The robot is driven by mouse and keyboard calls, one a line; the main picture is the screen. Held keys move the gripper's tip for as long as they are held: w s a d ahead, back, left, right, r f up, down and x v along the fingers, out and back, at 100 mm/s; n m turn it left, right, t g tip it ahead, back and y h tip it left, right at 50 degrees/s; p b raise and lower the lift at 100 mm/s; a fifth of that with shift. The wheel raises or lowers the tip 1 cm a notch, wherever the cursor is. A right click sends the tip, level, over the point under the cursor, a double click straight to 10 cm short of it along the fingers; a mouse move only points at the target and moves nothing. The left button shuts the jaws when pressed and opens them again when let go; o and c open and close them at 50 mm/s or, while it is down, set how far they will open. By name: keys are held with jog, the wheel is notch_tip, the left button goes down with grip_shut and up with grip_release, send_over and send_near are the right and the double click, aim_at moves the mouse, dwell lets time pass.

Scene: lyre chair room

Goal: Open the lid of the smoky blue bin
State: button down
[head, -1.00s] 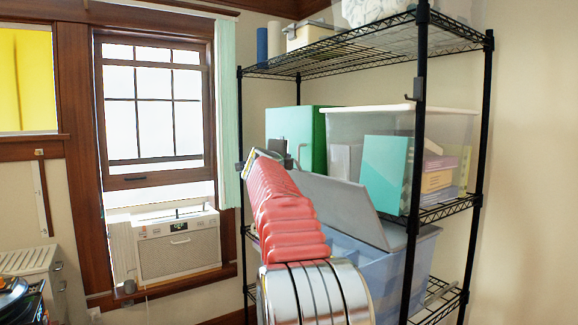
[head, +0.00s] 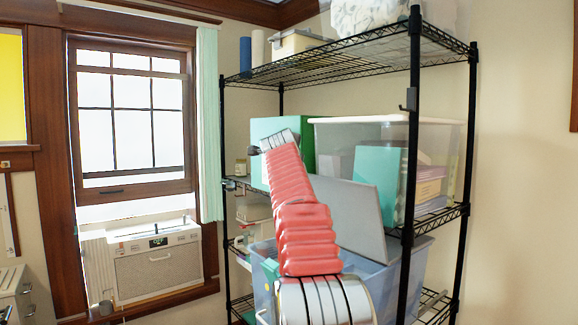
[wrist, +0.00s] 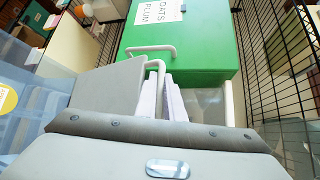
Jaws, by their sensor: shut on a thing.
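The smoky blue bin (head: 395,278) is a translucent tub low in the black rack, partly hidden behind my arm. Its flat grey lid (head: 352,215) stands raised and tilted above it, and the bin's mouth shows open at the front left. In the wrist view the bin (wrist: 35,85) is at the left, with a yellow round label. The lid (wrist: 105,92) reaches up to my gripper (wrist: 151,62), whose thin pale fingers are closed on its edge. In the head view the fingers are hidden behind my red-sleeved arm.
A green box (wrist: 190,40) labelled OATS PLUM is close beyond the fingers. A clear tub (head: 330,140) and a teal box (head: 380,175) stand on the middle shelf. The rack's front post (head: 411,130) rises right of the lid. A window with an air conditioner (head: 155,260) is at left.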

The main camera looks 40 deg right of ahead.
jog(key=shift+d, duration=0.55)
jog(key=c, duration=1.9)
grip_release()
jog(key=shift+o, duration=0.2)
jog(key=shift+s+a, duration=0.15)
jog(key=v, duration=1.3)
jog(key=shift+s+r, duration=0.15)
jog(key=shift+r, duration=0.25)
jog(key=shift+a, duration=0.15)
